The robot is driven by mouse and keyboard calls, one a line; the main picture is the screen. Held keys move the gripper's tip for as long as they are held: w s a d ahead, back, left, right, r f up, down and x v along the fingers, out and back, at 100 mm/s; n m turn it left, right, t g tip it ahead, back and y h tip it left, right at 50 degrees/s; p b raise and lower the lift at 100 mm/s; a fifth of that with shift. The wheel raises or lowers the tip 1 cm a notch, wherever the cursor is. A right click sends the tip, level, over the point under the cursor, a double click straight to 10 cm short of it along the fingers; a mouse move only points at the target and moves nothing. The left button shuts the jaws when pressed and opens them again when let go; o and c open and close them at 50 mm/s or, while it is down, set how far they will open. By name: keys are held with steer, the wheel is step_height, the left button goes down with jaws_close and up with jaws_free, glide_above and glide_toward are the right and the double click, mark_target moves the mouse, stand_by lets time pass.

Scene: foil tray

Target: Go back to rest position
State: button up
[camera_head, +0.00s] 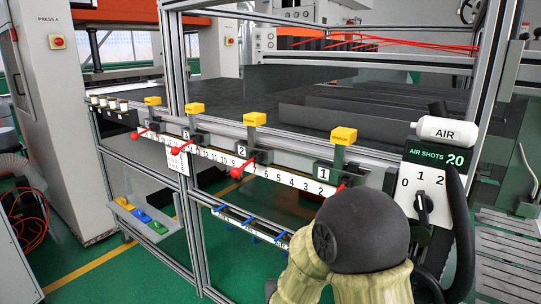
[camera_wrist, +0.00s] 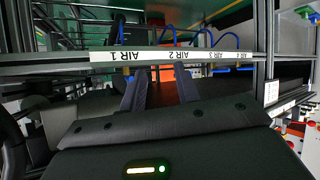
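My gripper (camera_wrist: 160,84) shows in the wrist view as two dark fingers standing apart with an empty gap between them. Its tips are near a white label strip (camera_wrist: 176,55) reading AIR 1, AIR 2 and AIR 3, which appears upside down. I cannot tell whether the fingers touch the rail. In the camera_head view my own arm fills the bottom right and hides the gripper.
A rail with a numbered scale (camera_head: 285,178), red-handled levers (camera_head: 243,168) and yellow blocks (camera_head: 255,119) crosses the middle. Blue hooks (camera_head: 282,236) hang below. The AIR SHOTS panel (camera_head: 430,185) stands right, near my arm. Green floor (camera_head: 95,275) is open at lower left.

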steer(key=s+d+g+y, duration=0.1)
steer(key=s+d+g, duration=0.4)
steer(key=s, duration=0.5)
steer(key=s+d+g+y, duration=0.1)
steer(key=s+d+g, duration=0.35)
steer(key=s, duration=0.65)
steer(key=w+p+v, duration=0.3)
steer(key=p+v, duration=1.4)
steer(key=shift+w+r, duration=0.5)
